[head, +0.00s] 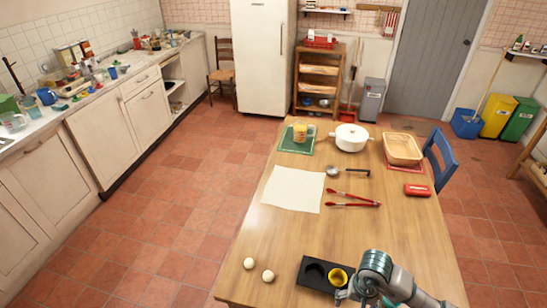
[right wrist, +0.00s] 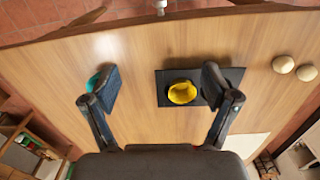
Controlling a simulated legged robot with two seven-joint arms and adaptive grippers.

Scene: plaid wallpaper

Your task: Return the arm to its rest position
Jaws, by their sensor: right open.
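My right arm comes in at the lower right of the head view, with my right gripper (head: 343,297) low beside the black tray (head: 304,275). In the right wrist view the fingers of this gripper (right wrist: 158,86) are spread wide and nothing is clasped. A yellow cup (right wrist: 181,92) sits in the tray below and between them, closer to the right finger. My left gripper is not in view.
Two pale balls (head: 249,263) (head: 268,275) lie left of the tray. The table's middle is clear.

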